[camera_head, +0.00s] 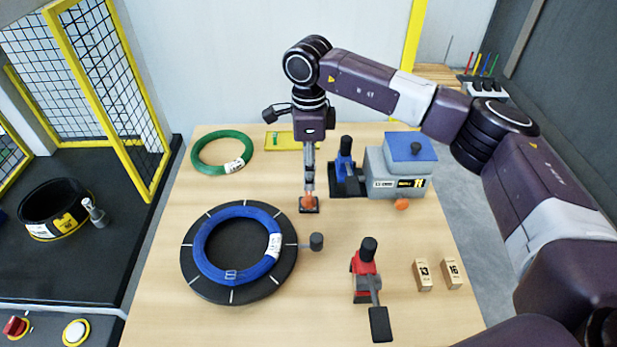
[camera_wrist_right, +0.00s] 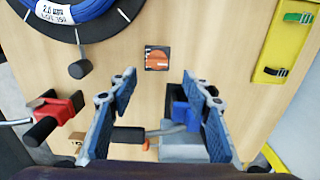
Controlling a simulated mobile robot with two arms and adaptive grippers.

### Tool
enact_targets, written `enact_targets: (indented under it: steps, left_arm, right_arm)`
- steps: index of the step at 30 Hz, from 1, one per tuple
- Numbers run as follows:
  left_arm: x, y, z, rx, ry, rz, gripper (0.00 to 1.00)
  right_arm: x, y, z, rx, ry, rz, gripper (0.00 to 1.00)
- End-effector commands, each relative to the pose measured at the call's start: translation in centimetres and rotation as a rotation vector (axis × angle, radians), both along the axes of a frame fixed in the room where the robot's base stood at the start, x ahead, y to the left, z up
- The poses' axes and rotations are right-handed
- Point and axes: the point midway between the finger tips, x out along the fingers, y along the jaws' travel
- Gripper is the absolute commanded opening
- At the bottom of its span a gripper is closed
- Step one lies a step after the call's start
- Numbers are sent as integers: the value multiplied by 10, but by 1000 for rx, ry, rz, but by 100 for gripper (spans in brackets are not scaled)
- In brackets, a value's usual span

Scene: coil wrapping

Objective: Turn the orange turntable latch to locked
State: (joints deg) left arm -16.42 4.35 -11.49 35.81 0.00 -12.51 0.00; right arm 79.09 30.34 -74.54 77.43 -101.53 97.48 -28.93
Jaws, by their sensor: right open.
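The orange turntable latch (camera_head: 309,202) sits on a small dark square plate on the table, just right of and behind the black turntable (camera_head: 190,268). In the right wrist view the latch (camera_wrist_right: 158,58) is a rounded orange piece, ahead of and between the fingertips. Its locked or unlocked position cannot be told. My right gripper (camera_head: 309,186) points down over the latch; its fingers, seen edge-on, partly cover it in the head view. In the wrist view the right gripper (camera_wrist_right: 157,82) is open, with nothing between its blue-padded fingers. My left gripper is not in view.
A blue coil (camera_head: 205,262) lies on the turntable, and a dark knob (camera_head: 316,242) sticks out at its right. A grey machine (camera_head: 377,168) stands right of the gripper. A red clamp tool (camera_head: 364,268) and two wooden blocks (camera_head: 423,274) are front right. A green coil (camera_head: 207,164) lies behind.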

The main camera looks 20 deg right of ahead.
Motion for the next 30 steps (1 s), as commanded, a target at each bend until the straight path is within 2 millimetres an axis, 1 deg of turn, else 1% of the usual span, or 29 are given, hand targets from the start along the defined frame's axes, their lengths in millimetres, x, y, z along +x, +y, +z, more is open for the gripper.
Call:
enact_targets:
  steps: [1, 3, 6, 8, 11, 15, 18, 21, 25, 30]
  left_arm:
    - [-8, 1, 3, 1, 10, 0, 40]
    - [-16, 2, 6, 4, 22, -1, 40]
    - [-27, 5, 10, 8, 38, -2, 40]
    - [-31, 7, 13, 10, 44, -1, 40]
    - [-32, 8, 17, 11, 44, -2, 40]
    - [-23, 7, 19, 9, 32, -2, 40]
    - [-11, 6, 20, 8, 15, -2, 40]
    - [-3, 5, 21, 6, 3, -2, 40]
    - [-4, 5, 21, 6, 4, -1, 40]
    - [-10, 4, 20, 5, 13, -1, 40]
  right_arm:
    - [-1, 0, -6, -1, 4, 0, 45]
    - [-1, 0, -15, -2, 6, 0, 45]
    - [-2, 0, -32, 1, 6, 0, 45]
    - [-2, 0, -42, -1, 5, -1, 45]
    - [-2, 1, -56, 0, 5, -1, 45]
    - [-1, 0, -69, 1, 3, -1, 45]
    - [-1, 0, -73, 2, 2, 0, 45]
    - [-1, 0, -73, 1, 1, 0, 45]
    - [-1, 0, -73, 1, 1, 0, 44]
    - [-1, 0, -73, 2, 2, 0, 25]
